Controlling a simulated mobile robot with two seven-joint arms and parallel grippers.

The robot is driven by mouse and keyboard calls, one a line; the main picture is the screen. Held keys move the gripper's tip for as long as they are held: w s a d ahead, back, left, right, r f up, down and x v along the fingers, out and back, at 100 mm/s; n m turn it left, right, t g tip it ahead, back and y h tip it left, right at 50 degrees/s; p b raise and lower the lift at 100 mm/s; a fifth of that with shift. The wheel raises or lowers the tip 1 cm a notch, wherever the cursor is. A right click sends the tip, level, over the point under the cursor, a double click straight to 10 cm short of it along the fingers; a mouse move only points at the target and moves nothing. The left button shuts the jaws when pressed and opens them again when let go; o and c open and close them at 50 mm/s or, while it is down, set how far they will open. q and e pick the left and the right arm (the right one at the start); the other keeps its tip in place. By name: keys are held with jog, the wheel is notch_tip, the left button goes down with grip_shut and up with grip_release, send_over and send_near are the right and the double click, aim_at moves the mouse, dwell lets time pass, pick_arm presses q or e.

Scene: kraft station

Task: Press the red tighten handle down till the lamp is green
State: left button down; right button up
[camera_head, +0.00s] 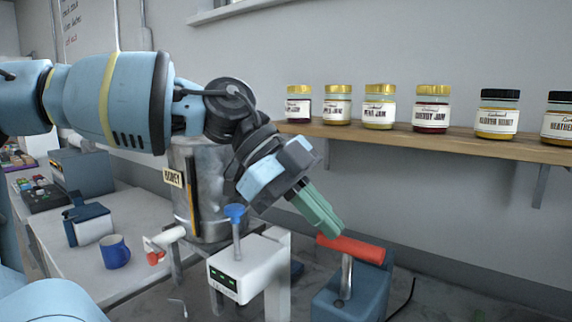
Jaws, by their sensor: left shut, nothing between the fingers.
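The red tighten handle (358,249) is a thick red bar on a metal post that rises from a blue base (352,297) at the lower right. My left gripper (332,228) reaches down from the upper left with its green fingers shut and empty. Its fingertips are at the left end of the red bar, and I cannot tell whether they touch it. A white box (247,268) left of the base shows small green lights on its front. I cannot tell whether one of them is the lamp. My right gripper is not in view.
A metal honey tank (207,211) with a tap stands behind the white box, partly covered by my arm. A blue-topped post (235,212) rises from the box. A blue mug (115,251) is on the left table. A wooden shelf (400,139) with several jars is behind.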

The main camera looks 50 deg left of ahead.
pick_arm(q)
jog(key=v, duration=0.7)
jog(key=shift+a, duration=0.5)
jog(key=shift+w, duration=0.1)
